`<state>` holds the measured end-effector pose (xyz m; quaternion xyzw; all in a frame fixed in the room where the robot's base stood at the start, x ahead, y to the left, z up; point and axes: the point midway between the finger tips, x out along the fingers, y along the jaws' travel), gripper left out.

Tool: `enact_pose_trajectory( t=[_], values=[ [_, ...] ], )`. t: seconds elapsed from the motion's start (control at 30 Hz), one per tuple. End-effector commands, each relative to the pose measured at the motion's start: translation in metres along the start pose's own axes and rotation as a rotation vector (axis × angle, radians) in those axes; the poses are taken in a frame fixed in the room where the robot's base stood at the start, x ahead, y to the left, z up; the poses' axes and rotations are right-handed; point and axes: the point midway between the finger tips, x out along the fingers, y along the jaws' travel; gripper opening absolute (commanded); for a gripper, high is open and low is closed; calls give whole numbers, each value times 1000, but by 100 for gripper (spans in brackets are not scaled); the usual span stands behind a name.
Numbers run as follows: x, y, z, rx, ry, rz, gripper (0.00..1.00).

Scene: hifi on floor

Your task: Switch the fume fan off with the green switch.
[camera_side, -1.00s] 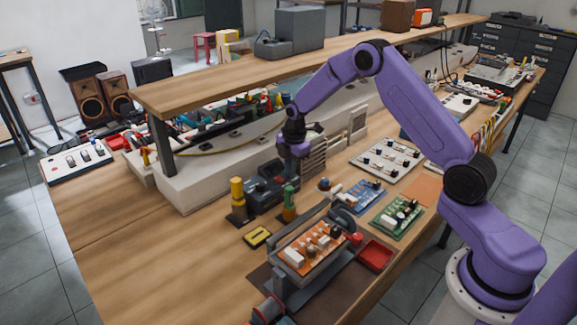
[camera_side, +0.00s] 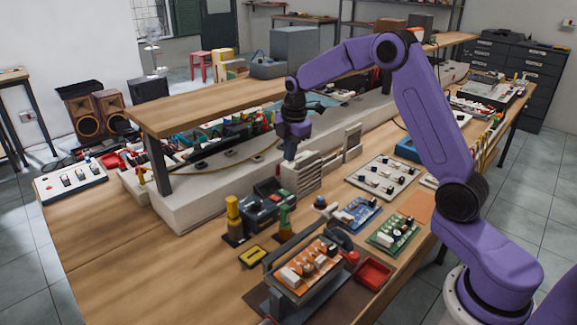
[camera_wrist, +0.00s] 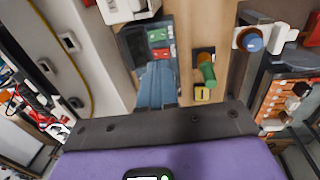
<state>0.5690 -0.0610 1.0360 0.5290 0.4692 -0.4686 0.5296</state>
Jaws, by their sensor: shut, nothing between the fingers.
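A dark switch box (camera_side: 265,203) stands on the wooden bench, left of a white slatted unit. In the wrist view the box (camera_wrist: 132,42) carries a green switch (camera_wrist: 157,35) and a red switch (camera_wrist: 159,53) side by side. Which way the green switch is tipped is too small to tell. My gripper (camera_side: 290,156) is above and behind the box in the side view, apart from it. Its fingers (camera_wrist: 157,85) are shut and empty, pointing at the box, and hide part of it in the wrist view.
The white slatted unit (camera_side: 301,174) stands close to the gripper. A raised shelf (camera_side: 205,105) runs behind. Circuit boards (camera_side: 359,212) lie to the right. Bare bench is at front left.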

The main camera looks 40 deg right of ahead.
Motion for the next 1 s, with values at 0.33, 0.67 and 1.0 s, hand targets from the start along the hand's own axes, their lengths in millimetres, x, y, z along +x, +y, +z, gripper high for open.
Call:
enact_pose_trajectory(
  t=[0.33, 0.67, 1.0],
  values=[
    [-16, 0, 0, 1, 0, 0, 0],
    [-16, 7, 1, 1, 0, 1, 0],
    [-17, 14, 3, 2, 0, 1, 0]
  ],
)
